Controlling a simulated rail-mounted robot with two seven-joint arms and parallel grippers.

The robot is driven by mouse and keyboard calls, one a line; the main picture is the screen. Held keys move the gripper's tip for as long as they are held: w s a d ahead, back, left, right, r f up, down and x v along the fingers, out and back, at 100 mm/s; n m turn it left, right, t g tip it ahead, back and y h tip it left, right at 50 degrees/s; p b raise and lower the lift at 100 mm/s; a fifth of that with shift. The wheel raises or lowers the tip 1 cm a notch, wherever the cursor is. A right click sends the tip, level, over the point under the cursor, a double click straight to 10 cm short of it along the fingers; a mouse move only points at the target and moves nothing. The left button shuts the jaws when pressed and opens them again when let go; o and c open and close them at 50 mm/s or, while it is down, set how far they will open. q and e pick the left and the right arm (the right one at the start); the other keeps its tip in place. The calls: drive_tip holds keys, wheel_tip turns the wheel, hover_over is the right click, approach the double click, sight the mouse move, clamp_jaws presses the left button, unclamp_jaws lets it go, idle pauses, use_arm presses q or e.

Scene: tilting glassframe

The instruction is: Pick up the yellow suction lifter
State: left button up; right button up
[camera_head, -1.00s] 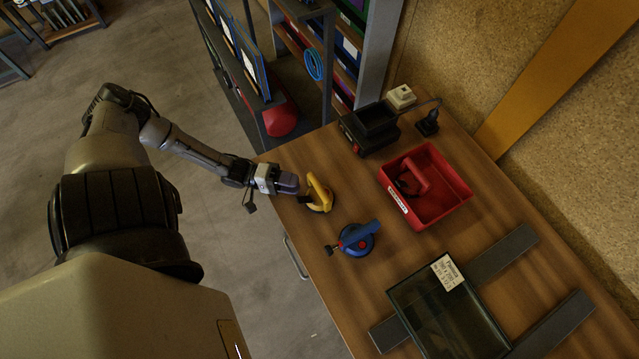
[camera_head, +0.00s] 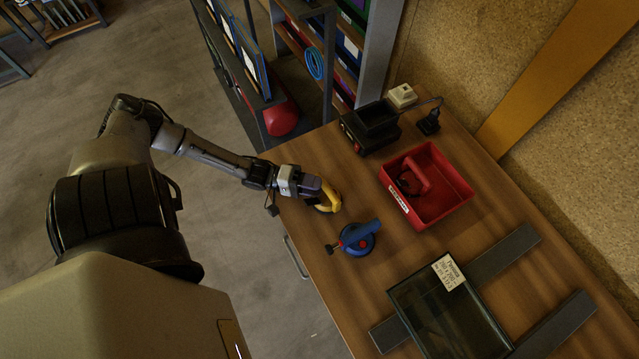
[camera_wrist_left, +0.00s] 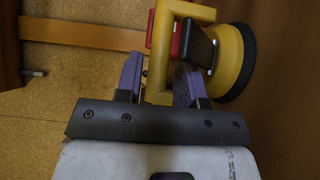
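The yellow suction lifter (camera_head: 331,199) stands on the wooden table near its left edge. My left gripper (camera_head: 318,191) is at the lifter and partly covers it. In the left wrist view, the lifter (camera_wrist_left: 229,58) shows its yellow handle, black lever and dark round cup. The two purple fingertips of my left gripper (camera_wrist_left: 158,82) are apart, one on either side of the yellow handle bar. A narrow gap shows beside the bar, so the fingers do not look closed on it. My right gripper is not in view.
A blue suction lifter (camera_head: 358,239) stands close by, nearer the camera. A red bin (camera_head: 452,172) holds a red tool. A black device (camera_head: 370,127) is at the back. A glass pane (camera_head: 447,310) lies on grey bars at lower right. A shelf rack stands behind the table.

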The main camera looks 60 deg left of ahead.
use_arm(q)
clamp_jaws()
drive_tip(key=shift+r, duration=0.1)
